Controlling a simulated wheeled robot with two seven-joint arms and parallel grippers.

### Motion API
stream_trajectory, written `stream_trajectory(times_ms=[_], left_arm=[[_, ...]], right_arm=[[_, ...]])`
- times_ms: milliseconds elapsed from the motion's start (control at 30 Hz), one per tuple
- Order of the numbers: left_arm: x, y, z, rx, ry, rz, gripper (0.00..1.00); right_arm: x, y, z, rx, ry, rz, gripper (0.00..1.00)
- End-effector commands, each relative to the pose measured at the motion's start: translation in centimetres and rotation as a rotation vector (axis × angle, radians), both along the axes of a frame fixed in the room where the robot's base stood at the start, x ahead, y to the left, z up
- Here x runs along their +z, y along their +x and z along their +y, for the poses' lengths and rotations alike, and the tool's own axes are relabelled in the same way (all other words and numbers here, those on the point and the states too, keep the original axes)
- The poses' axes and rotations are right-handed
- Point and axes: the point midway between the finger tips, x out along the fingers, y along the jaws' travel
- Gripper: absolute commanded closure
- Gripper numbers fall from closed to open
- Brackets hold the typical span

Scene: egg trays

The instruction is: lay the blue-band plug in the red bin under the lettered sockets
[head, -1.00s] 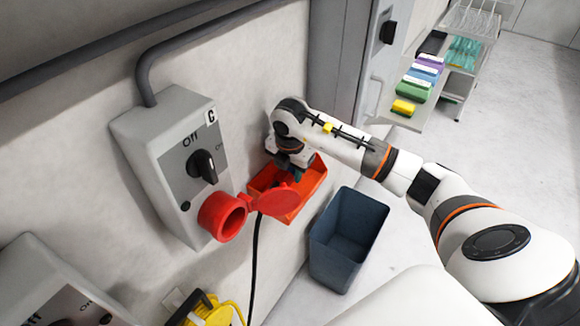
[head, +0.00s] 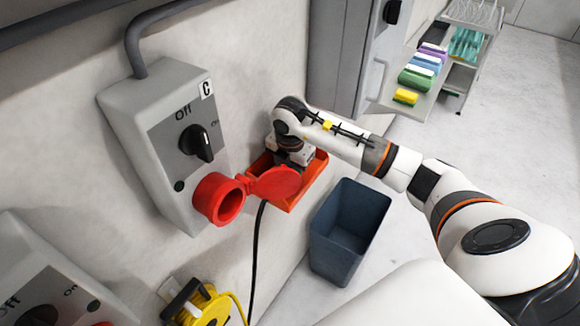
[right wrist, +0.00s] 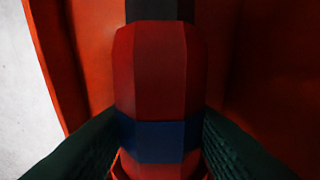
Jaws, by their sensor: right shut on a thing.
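The red bin (head: 308,186) is fixed to the wall, right of the lettered socket box. My right gripper (right wrist: 160,143) reaches down into it; in the head view the fingers are hidden behind the arm's end and the socket's red lid. In the right wrist view the gripper is shut on the red plug (right wrist: 160,70), at its blue band (right wrist: 155,135). The plug lies between the bin's red walls; whether it touches the floor I cannot tell. The socket box lettered C (head: 135,125) has a red socket (head: 212,205) with an open round lid (head: 274,184). My left gripper is not in view.
A dark blue open waste bin (head: 345,232) stands on the floor below the red bin. A black cable (head: 256,250) hangs below the red lid. A yellow cable reel (head: 208,305) is low on the wall.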

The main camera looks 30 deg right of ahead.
Motion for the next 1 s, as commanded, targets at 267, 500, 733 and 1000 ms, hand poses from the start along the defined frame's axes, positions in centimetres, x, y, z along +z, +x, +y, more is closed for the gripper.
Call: stream_trajectory(times_ms=[267, 500, 733, 1000], left_arm=[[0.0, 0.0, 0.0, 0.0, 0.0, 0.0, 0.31], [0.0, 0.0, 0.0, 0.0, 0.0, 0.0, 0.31], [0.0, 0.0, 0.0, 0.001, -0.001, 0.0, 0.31], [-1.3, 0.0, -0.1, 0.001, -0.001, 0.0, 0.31]], right_arm=[[0.1, 0.0, 0.0, 0.0, 0.0, -0.002, 0.66], [0.1, 0.0, 0.0, 0.0, 0.0, -0.001, 0.35], [0.0, 0.0, 0.0, 0.0, 0.001, 0.001, 0.35], [2.8, -0.3, 0.2, 0.001, 0.0, -0.005, 0.35]])
